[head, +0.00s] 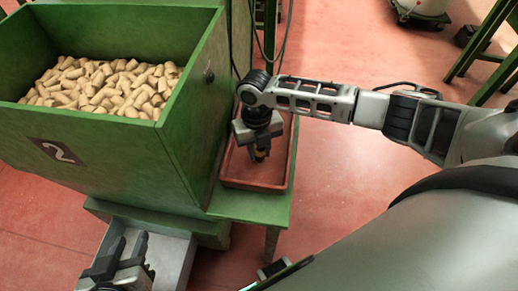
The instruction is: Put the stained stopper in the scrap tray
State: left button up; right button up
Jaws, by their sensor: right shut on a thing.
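The scrap tray is the reddish-brown tray (254,186) on a green side table, right of the big green bin. My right gripper (261,157) points down over the inside of this tray. It is shut on a small brownish piece, the stained stopper (261,152), mostly hidden by the fingers. I cannot tell whether the stopper touches the tray floor. My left gripper (129,248) is at the lower left, over a grey metal trough, with its fingers apart and nothing seen between them.
The green bin (190,120), marked 2, holds many pale cork stoppers (105,88). The grey metal trough (176,262) sits below its front. A cable hangs behind the scrap tray. The red floor at right is partly clear beyond my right arm.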

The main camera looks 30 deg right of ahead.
jog(key=shift+f, duration=0.2)
jog(key=o, duration=0.9)
jog(key=shift+r, duration=0.1)
pick_arm(q)
jog(key=shift+r+p, duration=0.25)
jog(key=shift+p, duration=0.5)
pick_arm(e)
jog(key=r, duration=0.4)
jog(key=w+r, duration=0.1)
jog(key=r, duration=0.7)
jog(key=shift+w+d+r, duration=0.1)
jog(key=shift+w, duration=0.15)
